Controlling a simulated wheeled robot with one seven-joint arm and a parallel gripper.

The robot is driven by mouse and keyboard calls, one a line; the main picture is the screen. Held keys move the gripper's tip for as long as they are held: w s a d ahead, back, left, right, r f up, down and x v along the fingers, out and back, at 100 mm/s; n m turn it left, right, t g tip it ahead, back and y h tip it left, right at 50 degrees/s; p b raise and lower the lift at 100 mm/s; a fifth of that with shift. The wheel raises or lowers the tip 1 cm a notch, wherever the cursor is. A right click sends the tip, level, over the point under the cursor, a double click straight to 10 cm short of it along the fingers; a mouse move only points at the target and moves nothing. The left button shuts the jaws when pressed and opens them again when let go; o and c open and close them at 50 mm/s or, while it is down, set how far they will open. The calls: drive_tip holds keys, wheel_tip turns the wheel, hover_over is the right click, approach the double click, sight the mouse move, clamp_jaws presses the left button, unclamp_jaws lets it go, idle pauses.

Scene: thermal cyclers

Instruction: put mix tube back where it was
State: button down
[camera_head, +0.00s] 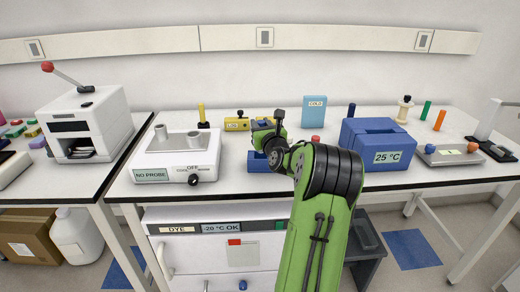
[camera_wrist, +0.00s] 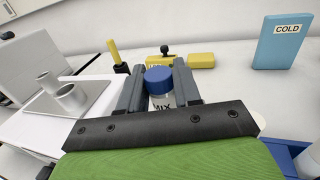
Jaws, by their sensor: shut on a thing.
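The mix tube (camera_wrist: 161,88) has a blue cap and a white label reading MIX. In the wrist view my gripper (camera_wrist: 160,85) has its two grey fingers on either side of it and is shut on it. The tube looks upright. In the head view my gripper (camera_head: 262,128) is over the middle of the bench, at a small blue block (camera_head: 254,162) that my arm partly covers. The tube's lower end is hidden, and I cannot tell whether it is inside the block.
Left of the gripper stands a white device (camera_head: 167,160) marked NO PROBE. A light blue COLD box (camera_head: 314,111) stands behind, and a blue 25 °C box (camera_head: 378,143) to the right. Yellow items (camera_head: 237,124) lie behind the gripper. Some bench front is clear.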

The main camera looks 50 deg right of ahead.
wheel_tip(320, 180, down, 6)
drive_tip(key=shift+w+d+r+b, duration=0.1)
drive_tip(key=shift+r+b, duration=0.15)
drive_tip(key=shift+b, duration=0.8)
drive_tip(key=shift+r, duration=0.1)
drive_tip(key=c, duration=0.8)
unclamp_jaws()
